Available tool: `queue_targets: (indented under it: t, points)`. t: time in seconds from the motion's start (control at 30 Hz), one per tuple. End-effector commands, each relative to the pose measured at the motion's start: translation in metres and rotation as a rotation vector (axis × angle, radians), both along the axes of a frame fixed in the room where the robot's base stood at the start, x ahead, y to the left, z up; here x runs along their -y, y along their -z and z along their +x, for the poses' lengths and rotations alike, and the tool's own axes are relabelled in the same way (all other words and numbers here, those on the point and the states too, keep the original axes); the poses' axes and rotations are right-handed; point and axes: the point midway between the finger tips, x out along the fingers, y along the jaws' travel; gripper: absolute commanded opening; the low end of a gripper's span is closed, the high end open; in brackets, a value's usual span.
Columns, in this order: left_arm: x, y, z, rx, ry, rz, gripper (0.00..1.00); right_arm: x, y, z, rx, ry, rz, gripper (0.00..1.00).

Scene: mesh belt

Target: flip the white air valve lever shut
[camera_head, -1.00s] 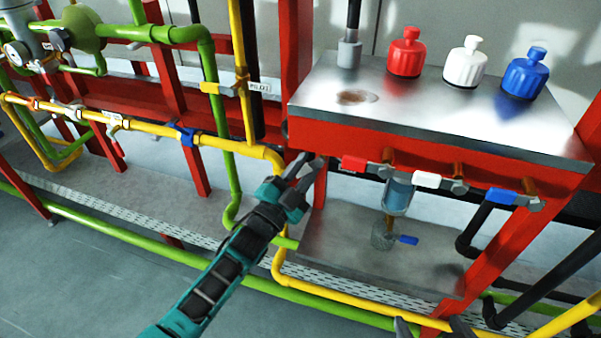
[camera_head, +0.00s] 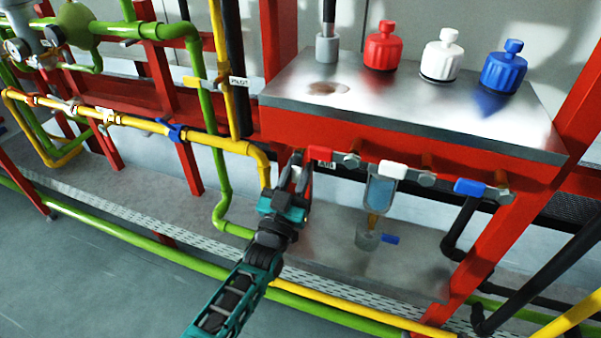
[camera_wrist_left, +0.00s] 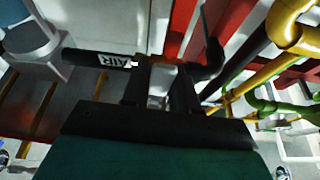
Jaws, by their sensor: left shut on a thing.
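The white lever (camera_head: 392,169) is the middle one of three under the front edge of the steel-topped red cabinet. It lies roughly along that edge, to the right of my left gripper and apart from it. My left gripper (camera_head: 298,158) is at the left end of the red lever (camera_head: 320,153) and is shut on it, though the contact is partly hidden. In the left wrist view the fingers (camera_wrist_left: 162,68) sit beside a dark bar (camera_wrist_left: 95,58) marked AIR. My right gripper is not in view.
A blue lever (camera_head: 470,187) is at the right of the row. A clear filter bowl (camera_head: 380,190) hangs below the white lever. Red, white and blue bottles stand on the steel top (camera_head: 400,110). Yellow pipe (camera_head: 262,165) runs close left of my left gripper.

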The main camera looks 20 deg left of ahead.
Motion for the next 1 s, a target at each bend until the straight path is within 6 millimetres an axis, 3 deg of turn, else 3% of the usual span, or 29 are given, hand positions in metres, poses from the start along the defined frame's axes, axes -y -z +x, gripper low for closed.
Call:
queue_targets:
  t: [0.63,0.67,0.83,1.0]
  points:
    - [0.0010,0.0012,-0.0005,-0.005,0.004,-0.056,0.00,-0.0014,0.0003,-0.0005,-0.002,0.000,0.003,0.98]
    - [0.0010,0.0012,-0.0005,-0.005,0.004,-0.056,0.31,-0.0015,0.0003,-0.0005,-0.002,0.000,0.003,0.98]
    - [0.0008,0.0009,-0.0003,-0.004,0.002,-0.052,0.47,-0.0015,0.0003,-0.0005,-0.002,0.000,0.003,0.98]
    - [0.0005,0.0004,-0.0002,-0.003,0.001,-0.050,0.49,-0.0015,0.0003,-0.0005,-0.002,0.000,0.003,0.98]
